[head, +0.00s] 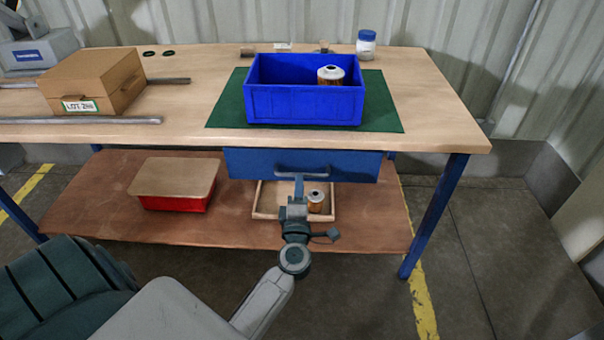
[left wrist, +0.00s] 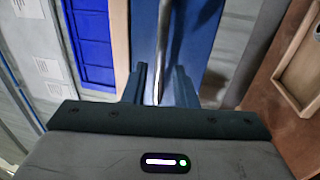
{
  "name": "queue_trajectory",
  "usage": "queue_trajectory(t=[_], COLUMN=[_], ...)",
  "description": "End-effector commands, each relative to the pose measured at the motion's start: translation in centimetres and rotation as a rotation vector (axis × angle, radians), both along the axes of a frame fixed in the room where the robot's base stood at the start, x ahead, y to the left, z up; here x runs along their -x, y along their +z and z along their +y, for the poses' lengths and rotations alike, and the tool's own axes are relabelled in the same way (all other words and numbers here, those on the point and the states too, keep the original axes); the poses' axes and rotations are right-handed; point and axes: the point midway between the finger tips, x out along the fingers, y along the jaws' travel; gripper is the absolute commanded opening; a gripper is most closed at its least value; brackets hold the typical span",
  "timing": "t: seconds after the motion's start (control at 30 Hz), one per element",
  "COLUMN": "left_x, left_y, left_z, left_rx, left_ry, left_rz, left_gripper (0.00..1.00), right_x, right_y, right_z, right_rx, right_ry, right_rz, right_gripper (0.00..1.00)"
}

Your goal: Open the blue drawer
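The blue drawer (head: 245,164) hangs under the tabletop, and its front looks flush with the table's edge. Its grey bar handle (head: 285,170) runs across the front; the handle also shows in the left wrist view (left wrist: 163,45). My left gripper (head: 299,180) is at the middle of the handle. In the left wrist view, its two fingers (left wrist: 160,85) stand apart with the handle bar between them and gaps at the sides. The gripper is open around the bar. My right gripper is not in view.
On the table (head: 440,125), a blue bin (head: 300,107) holding a cartridge (head: 330,76) stands on a green mat (head: 385,115). A cardboard box (head: 92,82) is at left. The lower shelf (head: 370,220) bears a lidded red box (head: 172,203) and a wooden tray (head: 262,198) with another cartridge (head: 316,202).

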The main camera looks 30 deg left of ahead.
Motion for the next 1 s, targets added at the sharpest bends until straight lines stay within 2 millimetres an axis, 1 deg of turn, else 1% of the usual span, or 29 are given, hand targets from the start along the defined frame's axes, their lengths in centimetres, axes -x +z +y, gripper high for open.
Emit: queue_trajectory(t=[0.03,0.1,0.2,0.3,0.63,0.67,0.7,0.77,0.8,1.0], left_x=[-0.9,-1.8,-2.8,-3.4,-3.7,-3.7,-3.7,-3.7,-3.7,-3.7], left_y=[0.3,0.5,0.6,0.8,0.7,0.7,0.7,0.7,0.7,0.7], left_z=[0.5,1.1,1.7,2.1,2.3,2.3,2.3,2.3,2.2,2.2], left_rx=[-0.003,-0.003,-0.002,-0.002,-0.001,-0.001,-0.001,-0.001,-0.001,-0.001], left_ry=[-0.001,-0.001,-0.001,-0.001,-0.001,-0.001,-0.001,-0.001,-0.001,-0.001], left_rz=[-0.002,-0.001,0.000,0.000,0.002,0.002,0.002,0.002,0.002,0.002], left_gripper=[0.25,0.25,0.25,0.25,0.25,0.21,0.13,0.02,0.00,0.00], right_x=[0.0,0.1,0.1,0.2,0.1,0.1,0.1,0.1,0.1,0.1], right_y=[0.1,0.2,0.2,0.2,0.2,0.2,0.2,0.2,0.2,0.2], right_z=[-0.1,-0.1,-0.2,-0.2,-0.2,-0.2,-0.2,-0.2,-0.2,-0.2], right_rx=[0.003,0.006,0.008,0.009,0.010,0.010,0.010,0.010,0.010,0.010], right_ry=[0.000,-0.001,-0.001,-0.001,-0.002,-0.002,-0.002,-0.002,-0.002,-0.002], right_rz=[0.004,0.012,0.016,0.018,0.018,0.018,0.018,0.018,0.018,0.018], right_gripper=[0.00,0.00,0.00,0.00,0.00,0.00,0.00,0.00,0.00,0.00])
